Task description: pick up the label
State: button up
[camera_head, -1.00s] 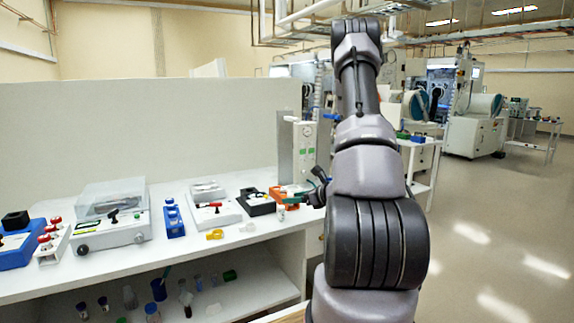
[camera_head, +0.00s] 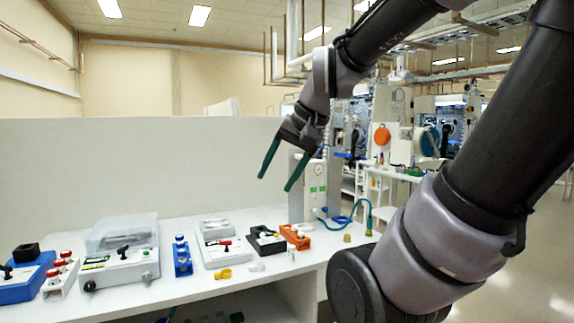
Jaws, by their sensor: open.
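My gripper (camera_head: 275,183) hangs above the back of the white bench, its two dark green fingers apart and pointing down. It is empty and well clear of the bench top. I cannot make out for certain which thing is the label. Small loose items lie near the bench's front edge, below and left of the gripper: a yellow piece (camera_head: 222,274) and a small whitish piece (camera_head: 258,267). A small white upright item (camera_head: 292,254) stands to their right. They are too small to name surely.
The white bench (camera_head: 200,296) holds a balance-like instrument (camera_head: 120,268), a blue rack (camera_head: 182,257), a white device (camera_head: 214,252), a black box (camera_head: 266,241) and an orange rack (camera_head: 296,237). A white panel (camera_head: 110,170) backs it. A gauge unit (camera_head: 315,185) stands at right.

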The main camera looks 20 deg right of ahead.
aim_at(252, 268)
jog(key=i+j+z, duration=0.1)
jog(key=i, duration=0.3)
jog(key=i+j+z, duration=0.1)
jog(key=i, duration=0.35)
jog(key=i+j+z, duration=0.1)
jog(key=i, duration=0.3)
jog(key=j, duration=0.1)
